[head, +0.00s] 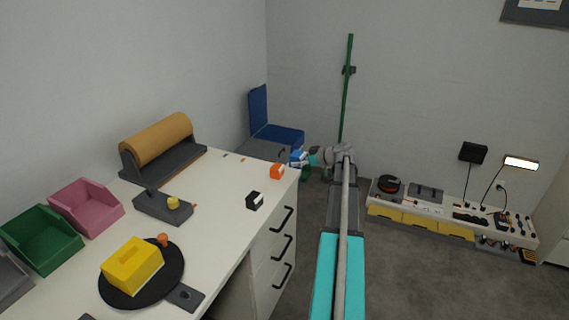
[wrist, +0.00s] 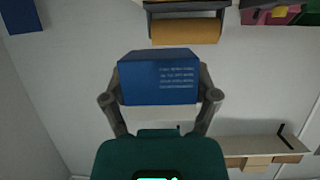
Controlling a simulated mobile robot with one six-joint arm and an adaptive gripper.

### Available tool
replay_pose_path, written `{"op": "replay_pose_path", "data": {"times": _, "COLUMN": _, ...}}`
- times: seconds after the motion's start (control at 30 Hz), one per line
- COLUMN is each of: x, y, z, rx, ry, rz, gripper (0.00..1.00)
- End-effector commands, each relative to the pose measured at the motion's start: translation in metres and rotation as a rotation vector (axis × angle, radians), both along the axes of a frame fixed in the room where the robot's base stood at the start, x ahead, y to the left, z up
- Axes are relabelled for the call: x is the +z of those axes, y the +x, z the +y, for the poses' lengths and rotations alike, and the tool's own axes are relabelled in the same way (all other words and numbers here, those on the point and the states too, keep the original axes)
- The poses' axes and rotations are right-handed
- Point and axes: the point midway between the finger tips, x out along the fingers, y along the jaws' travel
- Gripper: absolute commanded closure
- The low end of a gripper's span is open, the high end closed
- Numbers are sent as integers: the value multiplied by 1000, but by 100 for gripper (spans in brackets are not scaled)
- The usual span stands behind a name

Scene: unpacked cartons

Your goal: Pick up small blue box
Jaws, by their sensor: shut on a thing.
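The small blue box (wrist: 158,82) is between the two fingers of my gripper (wrist: 160,92) in the wrist view, with lines of pale print on its face. My gripper is shut on it, one finger against each side. In the head view the blue box (head: 297,156) shows small at the far right corner of the white desk, at the end of my arm, next to my gripper (head: 303,157). I cannot tell whether the box touches the desk top.
A brown paper roll (head: 158,137) is at the back. A low bench (head: 450,212) with tools is at right.

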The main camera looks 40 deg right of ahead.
Motion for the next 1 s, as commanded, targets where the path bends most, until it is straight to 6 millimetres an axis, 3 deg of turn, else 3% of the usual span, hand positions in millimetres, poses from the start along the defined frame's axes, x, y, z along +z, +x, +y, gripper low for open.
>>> {"op": "replay_pose_path", "data": {"times": 0.27, "x": 8, "y": -11, "z": -15, "rx": 0, "ry": 0, "rz": -1, "gripper": 57}}
{"op": "replay_pose_path", "data": {"times": 1.0, "x": 10, "y": -12, "z": -15, "rx": 0, "ry": 0, "rz": 0, "gripper": 57}}
